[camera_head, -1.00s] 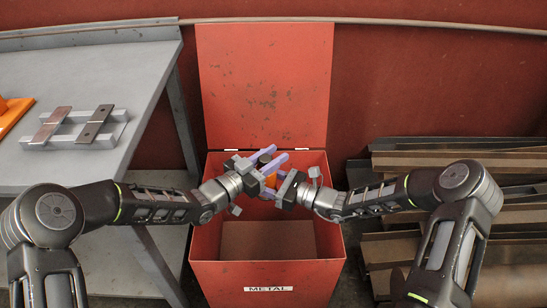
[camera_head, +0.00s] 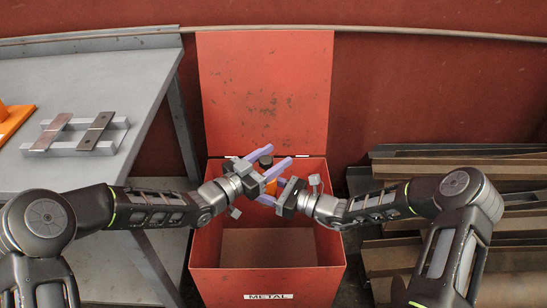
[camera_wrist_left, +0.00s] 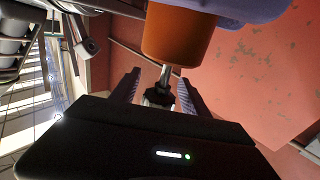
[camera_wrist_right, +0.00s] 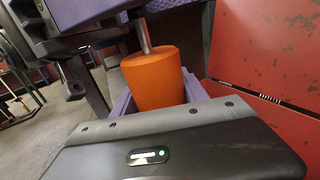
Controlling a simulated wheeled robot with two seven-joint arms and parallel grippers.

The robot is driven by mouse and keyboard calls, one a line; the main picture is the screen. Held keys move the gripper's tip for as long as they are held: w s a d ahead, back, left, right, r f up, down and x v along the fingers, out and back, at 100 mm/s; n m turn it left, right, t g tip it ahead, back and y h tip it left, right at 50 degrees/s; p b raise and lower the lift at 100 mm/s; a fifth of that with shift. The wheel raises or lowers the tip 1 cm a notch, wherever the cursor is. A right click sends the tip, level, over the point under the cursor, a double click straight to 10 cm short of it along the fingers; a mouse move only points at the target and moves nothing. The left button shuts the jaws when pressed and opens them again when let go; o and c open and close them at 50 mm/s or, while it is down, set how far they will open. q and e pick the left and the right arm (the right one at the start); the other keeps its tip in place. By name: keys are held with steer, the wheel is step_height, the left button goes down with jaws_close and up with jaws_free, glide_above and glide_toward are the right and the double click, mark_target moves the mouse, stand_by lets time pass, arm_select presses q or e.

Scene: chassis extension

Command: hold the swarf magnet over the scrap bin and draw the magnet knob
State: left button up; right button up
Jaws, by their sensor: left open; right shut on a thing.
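The swarf magnet has an orange body (camera_head: 271,187), a metal rod (camera_wrist_left: 165,74) and a black knob (camera_head: 265,162). My right gripper (camera_head: 266,193) is shut on the orange body and holds it above the red scrap bin (camera_head: 266,283). The body also shows between the right fingers in the right wrist view (camera_wrist_right: 153,78). My left gripper (camera_head: 281,155) is open, with its purple fingers on either side of the knob. In the left wrist view the knob (camera_wrist_left: 158,97) sits between the spread fingers, with a length of bare rod between it and the body.
The bin's lid (camera_head: 265,90) stands open behind the grippers. A grey bench (camera_head: 100,75) at the left carries a metal frame (camera_head: 80,135) and an orange thing (camera_head: 14,118). Stacked metal profiles (camera_head: 450,160) lie at the right. A brown panel shows inside the bin.

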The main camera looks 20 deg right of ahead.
arm_select(q)
steer(key=v, duration=1.2)
